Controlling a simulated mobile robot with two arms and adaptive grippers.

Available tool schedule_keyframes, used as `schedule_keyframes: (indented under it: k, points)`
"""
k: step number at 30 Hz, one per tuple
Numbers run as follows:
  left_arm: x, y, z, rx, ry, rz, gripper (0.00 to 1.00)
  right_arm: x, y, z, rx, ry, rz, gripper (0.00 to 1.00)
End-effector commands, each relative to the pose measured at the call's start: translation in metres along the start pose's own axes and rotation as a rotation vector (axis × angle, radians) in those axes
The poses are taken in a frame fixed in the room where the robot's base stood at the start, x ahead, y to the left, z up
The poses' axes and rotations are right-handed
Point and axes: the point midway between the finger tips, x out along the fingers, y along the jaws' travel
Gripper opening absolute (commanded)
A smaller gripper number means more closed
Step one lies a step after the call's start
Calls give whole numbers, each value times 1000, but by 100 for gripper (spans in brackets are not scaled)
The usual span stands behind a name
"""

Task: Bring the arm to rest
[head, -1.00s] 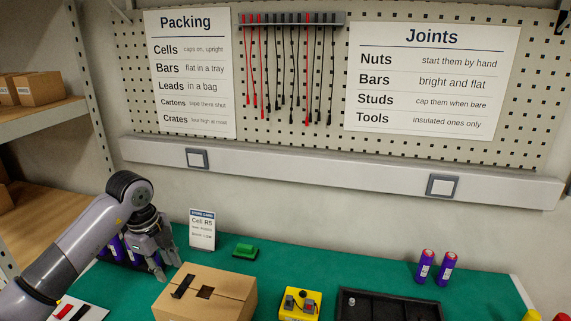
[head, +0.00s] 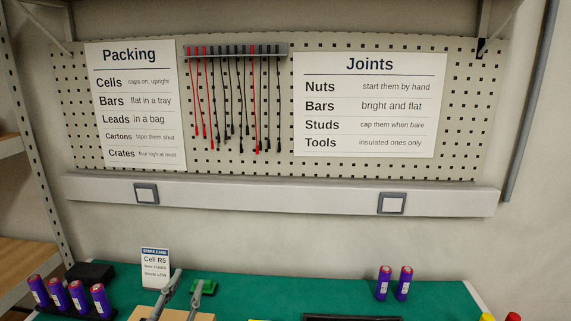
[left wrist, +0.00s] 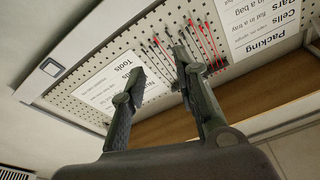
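My left gripper (head: 184,284) shows at the bottom of the head view, with its two fingers pointing up in front of the green bench (head: 260,295). Its fingers are apart with nothing between them. The left wrist view also shows the gripper (left wrist: 160,80) open and empty, facing the pegboard (left wrist: 160,50) and its signs. The rest of my left arm is below the head view's edge. My right gripper is in neither view.
Purple cells (head: 78,297) stand at the bench's left, and two more cells (head: 394,283) at the right. A store card (head: 155,268) and a green block (head: 207,287) are near the gripper. A carton (head: 172,314) shows partly at the bottom edge.

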Motion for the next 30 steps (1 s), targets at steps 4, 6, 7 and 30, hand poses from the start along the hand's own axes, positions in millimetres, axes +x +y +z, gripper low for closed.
schedule_keyframes:
  k: [4, 6, 7, 30]
  points:
    - [-65, -6, 89, -107, -443, -106, 28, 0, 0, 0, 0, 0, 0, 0]
    - [-104, 3, 122, -138, -645, -100, 28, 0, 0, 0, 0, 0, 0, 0]
    - [-121, 8, 133, -148, -722, -89, 28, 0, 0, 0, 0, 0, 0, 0]
    - [-325, 113, 233, -237, -1486, 304, 28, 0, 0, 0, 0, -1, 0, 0]
